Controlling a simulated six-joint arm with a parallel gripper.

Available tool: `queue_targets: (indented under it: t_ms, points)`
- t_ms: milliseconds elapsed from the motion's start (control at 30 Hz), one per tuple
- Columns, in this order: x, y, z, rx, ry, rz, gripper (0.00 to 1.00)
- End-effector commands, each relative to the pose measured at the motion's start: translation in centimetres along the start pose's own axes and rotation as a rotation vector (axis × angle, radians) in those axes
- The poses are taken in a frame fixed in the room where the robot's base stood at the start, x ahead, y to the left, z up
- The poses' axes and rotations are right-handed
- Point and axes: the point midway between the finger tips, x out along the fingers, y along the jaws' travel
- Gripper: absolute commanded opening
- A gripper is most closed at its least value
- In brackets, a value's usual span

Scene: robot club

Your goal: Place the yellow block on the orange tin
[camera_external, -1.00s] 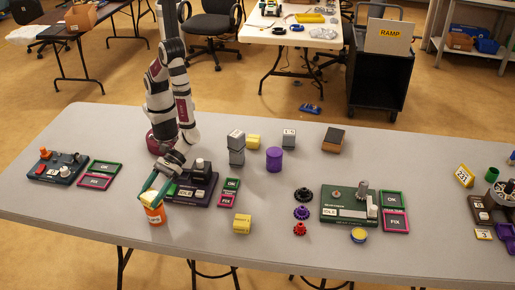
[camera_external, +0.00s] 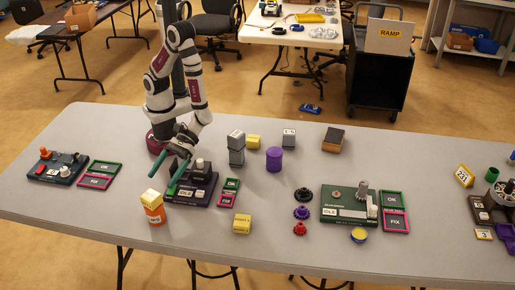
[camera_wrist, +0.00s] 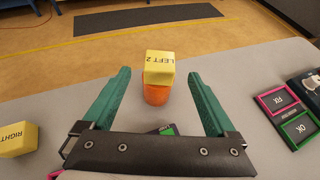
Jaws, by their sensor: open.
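A yellow block (camera_external: 151,197) rests on top of the orange tin (camera_external: 155,215) near the table's front edge, left of centre. In the wrist view the yellow block (camera_wrist: 160,67), marked "LEFT 2", sits on the orange tin (camera_wrist: 156,95). My gripper (camera_external: 173,174) has its green fingers spread and empty, behind and a little right of the tin. In the wrist view my gripper (camera_wrist: 158,80) shows the block between its fingers in the picture, but farther ahead and not touched. Another yellow block (camera_external: 242,224) lies on the table to the right, marked "RIGHT" in the wrist view (camera_wrist: 14,139).
A dark device (camera_external: 190,189) marked "IDLE" stands just under and right of my gripper. Grey blocks (camera_external: 236,148), a third yellow block (camera_external: 253,142) and a purple cylinder (camera_external: 274,159) stand farther back.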

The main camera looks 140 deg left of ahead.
Motion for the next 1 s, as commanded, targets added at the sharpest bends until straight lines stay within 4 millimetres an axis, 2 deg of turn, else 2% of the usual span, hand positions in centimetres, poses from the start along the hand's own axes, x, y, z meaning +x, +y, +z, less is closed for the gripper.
queue_targets:
  t_ms: [100,233,300,367,433,467,500,567,633,700,733,833,1000]
  points:
    - [-2.6,0.1,0.0,0.0,0.0,0.006,0.92]
    - [-4.1,-0.1,0.1,0.01,0.002,-0.003,0.92]
    - [-4.6,-1.6,1.2,0.122,0.011,-0.068,0.92]
    - [-5.4,-4.7,2.8,0.35,0.035,-0.199,0.92]
    - [-7.6,-9.6,3.6,0.73,0.089,-0.424,0.92]
    - [-9.0,-11.4,3.4,0.906,0.121,-0.533,0.92]
    - [-11.2,-13.4,2.6,1.134,0.17,-0.683,0.92]
    - [-14.9,-14.8,1.0,1.447,0.257,-0.904,0.92]
    - [-19.1,-14.6,-0.4,1.734,0.374,-1.138,0.92]
    - [-22.5,-13.6,-1.0,1.92,0.483,-1.323,0.92]
    - [-23.6,-13.1,-1.1,1.97,0.52,-1.382,0.92]
    - [-25.5,-12.3,-1.1,2.049,0.588,-1.489,0.92]
    - [-25.7,-12.2,-1.1,2.052,0.594,-1.502,0.92]
